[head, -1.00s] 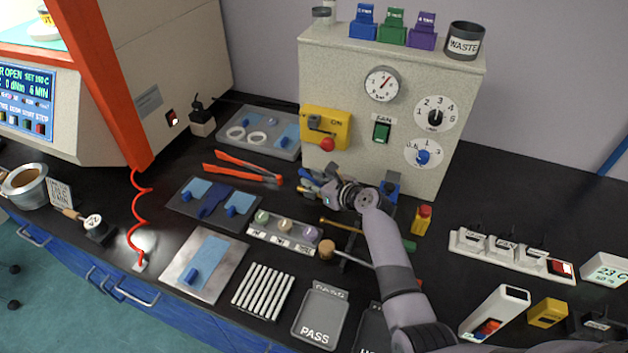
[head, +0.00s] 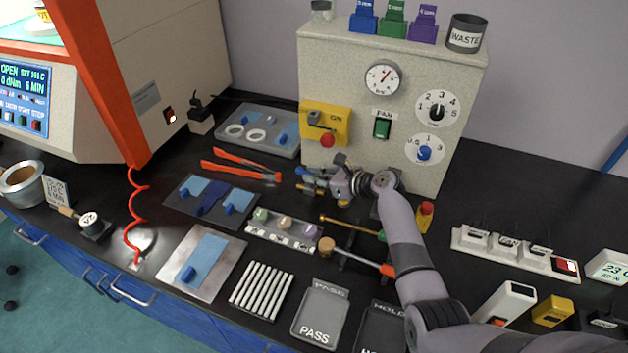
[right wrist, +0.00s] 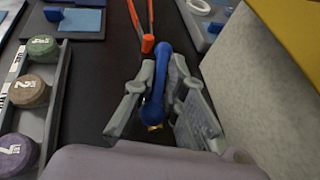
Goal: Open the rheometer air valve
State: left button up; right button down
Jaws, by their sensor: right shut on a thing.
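The air valve shows as a blue lever (right wrist: 154,95) with a small brass part at its lower end in the right wrist view. My right gripper (right wrist: 160,88) has its grey fingers on both sides of this lever and is shut on it. In the head view the right gripper (head: 343,178) is low in front of the grey cabinet (head: 450,110). Blue and brass valve parts (head: 314,190) show just left of its fingers, and the rest is hidden behind the gripper. I cannot tell the lever's exact angle. My left gripper is not in view.
A yellow switch plate (head: 340,119) with a red knob is above the gripper. Orange tongs (head: 240,171) lie to its left. A tray of numbered round samples (head: 284,230) and a brass-headed tool (head: 335,219) lie in front. A red-and-yellow bottle (head: 424,217) stands close right of my arm.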

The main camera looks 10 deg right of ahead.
jog(key=shift+f, duration=0.1)
jog(key=c, duration=1.7)
grip_release()
